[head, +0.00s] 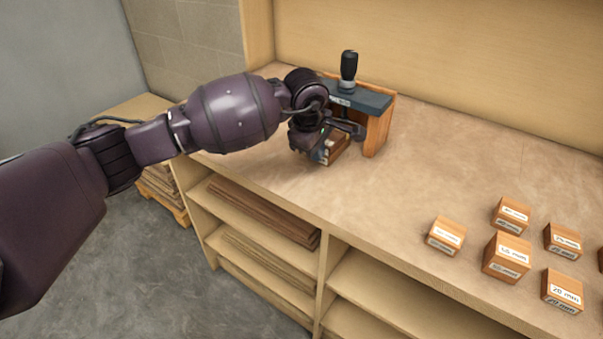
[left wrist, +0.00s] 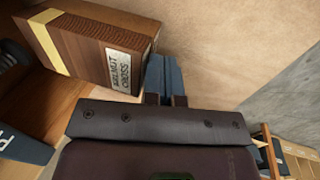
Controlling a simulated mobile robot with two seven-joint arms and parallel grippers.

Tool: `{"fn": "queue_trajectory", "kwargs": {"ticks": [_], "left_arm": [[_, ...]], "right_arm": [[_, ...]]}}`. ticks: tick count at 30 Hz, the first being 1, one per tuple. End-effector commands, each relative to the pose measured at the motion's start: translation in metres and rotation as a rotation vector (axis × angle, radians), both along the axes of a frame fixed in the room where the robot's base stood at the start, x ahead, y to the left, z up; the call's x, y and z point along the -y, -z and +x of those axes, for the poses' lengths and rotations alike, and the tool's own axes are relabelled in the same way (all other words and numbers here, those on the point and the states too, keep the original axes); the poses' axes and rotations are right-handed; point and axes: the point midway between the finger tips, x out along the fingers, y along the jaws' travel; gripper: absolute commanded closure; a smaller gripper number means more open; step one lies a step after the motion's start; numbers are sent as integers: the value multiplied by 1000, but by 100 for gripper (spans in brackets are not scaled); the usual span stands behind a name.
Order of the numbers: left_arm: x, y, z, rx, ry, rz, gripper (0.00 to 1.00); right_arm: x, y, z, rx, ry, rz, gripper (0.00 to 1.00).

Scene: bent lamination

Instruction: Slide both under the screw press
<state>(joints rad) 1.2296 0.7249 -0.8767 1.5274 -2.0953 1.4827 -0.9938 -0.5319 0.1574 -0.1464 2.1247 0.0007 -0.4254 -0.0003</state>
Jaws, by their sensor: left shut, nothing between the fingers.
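The screw press (head: 372,101) stands on the worktop, with a dark top beam, wooden side and black screw handle (head: 348,68). A brown wooden block with a yellow band and a label reading "WALNUT CROSS" (left wrist: 88,48) fills the upper left of the left wrist view. In the head view my arm partly hides it at the press opening (head: 340,149). My left gripper (left wrist: 162,72) is shut and empty, its fingertips beside the block's labelled end; I cannot tell if they touch. Whether a second piece lies with the block is unclear. My right gripper is not in view.
Several labelled wooden blocks (head: 507,257) stand on the worktop (head: 400,190) at the right. The worktop between them and the press is clear. Shelves below its front edge hold brown boards (head: 262,213). A wall (head: 480,50) rises behind.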

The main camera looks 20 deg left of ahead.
Motion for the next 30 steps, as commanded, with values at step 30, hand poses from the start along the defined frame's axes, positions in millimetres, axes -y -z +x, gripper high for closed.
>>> {"fn": "queue_trajectory", "kwargs": {"ticks": [30], "left_arm": [[10,2,27,-1,1,0,100]], "right_arm": [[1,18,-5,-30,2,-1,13]]}}
